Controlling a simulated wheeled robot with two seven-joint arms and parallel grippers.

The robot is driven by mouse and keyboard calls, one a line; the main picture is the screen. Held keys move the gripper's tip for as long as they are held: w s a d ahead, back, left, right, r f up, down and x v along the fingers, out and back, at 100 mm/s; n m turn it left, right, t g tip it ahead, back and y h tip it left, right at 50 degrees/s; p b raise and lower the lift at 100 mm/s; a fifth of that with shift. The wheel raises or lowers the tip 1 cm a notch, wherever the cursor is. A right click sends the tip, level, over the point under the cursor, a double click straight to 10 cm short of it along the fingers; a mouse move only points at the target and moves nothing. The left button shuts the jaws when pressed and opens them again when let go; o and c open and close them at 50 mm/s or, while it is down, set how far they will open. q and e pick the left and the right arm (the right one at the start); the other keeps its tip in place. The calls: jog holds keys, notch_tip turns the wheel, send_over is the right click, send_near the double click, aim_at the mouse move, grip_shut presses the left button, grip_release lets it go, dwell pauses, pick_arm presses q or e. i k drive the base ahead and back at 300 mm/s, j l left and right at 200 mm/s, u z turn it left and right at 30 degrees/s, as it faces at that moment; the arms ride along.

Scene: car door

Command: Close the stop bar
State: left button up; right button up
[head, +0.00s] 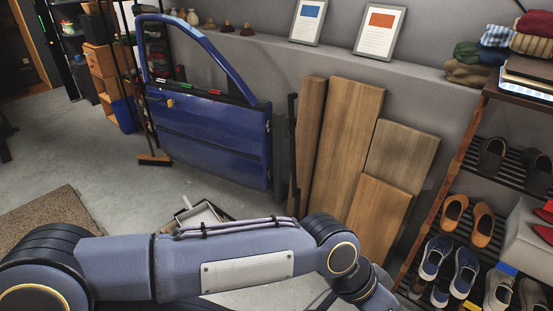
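A blue car door (215,140) with an open window frame stands upright near the wall in the head view. An orange piece (170,103) sits on its left part, below the window line. A thin dark upright bar (292,145) stands just right of the door, beside the wooden boards. I cannot tell for certain which part is the stop bar. My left arm crosses the foreground from the left and bends down out of the bottom edge, so its gripper is not seen. My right gripper does not show.
Several wooden boards (345,140) lean against the grey wall. A shoe rack (460,175) with several shoes stands at the right. A broom (154,158) stands left of the door. A small open box (203,215) lies on the floor behind my arm.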

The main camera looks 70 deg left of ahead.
aim_at(291, 98)
jog(key=j+u, duration=0.1)
jog(key=u, duration=2.1)
jog(key=i+j+z, duration=0.35)
jog(key=i, duration=0.55)
jog(key=i+j+z, duration=0.35)
jog(key=i+j, duration=0.3)
jog(key=i, duration=0.2)
jog(key=i+j+z, duration=0.4)
jog(key=i+j, duration=0.4)
